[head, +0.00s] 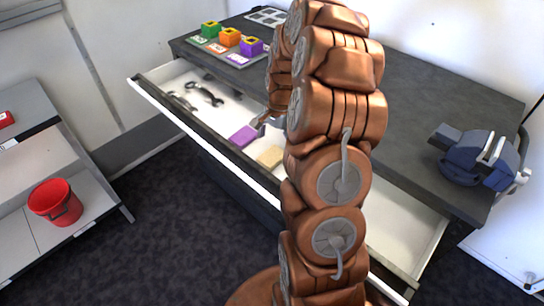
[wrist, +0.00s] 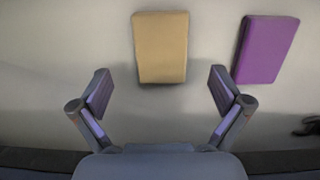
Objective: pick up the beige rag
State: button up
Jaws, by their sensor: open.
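The beige rag (wrist: 161,48) is a flat folded block lying on the light floor of the open drawer (head: 407,240). It also shows in the head view (head: 270,157), partly bordered by my arm. My gripper (wrist: 158,88) is open and empty in the wrist view, with one finger to each side of the rag's near end. The rag lies just ahead of the fingertips, and no finger appears to touch it. In the head view my arm hides most of my gripper.
A purple rag (wrist: 266,49) lies right of the beige one in the wrist view. Wrenches (head: 205,94) lie farther left in the drawer. A blue vise (head: 474,157) and colored blocks (head: 230,37) stand on the dark worktop (head: 425,95). A red bucket (head: 55,202) sits on a left shelf.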

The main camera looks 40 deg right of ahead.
aim_at(272, 155)
jog(key=shift+a+f+p, duration=0.2)
jog(key=shift+f+p, duration=0.25)
jog(key=shift+f, duration=0.75)
jog(key=shift+a+f+p, duration=0.2)
jog(key=shift+f+p, duration=0.2)
jog(key=shift+f, duration=0.75)
jog(key=c, duration=1.2)
jog(key=shift+w+r, duration=0.1)
jog(key=shift+r, duration=0.1)
notch_tip(272, 155, up, 10)
jog(key=b, duration=0.2)
jog(key=shift+f+b, duration=0.15)
jog(key=shift+b, duration=0.2)
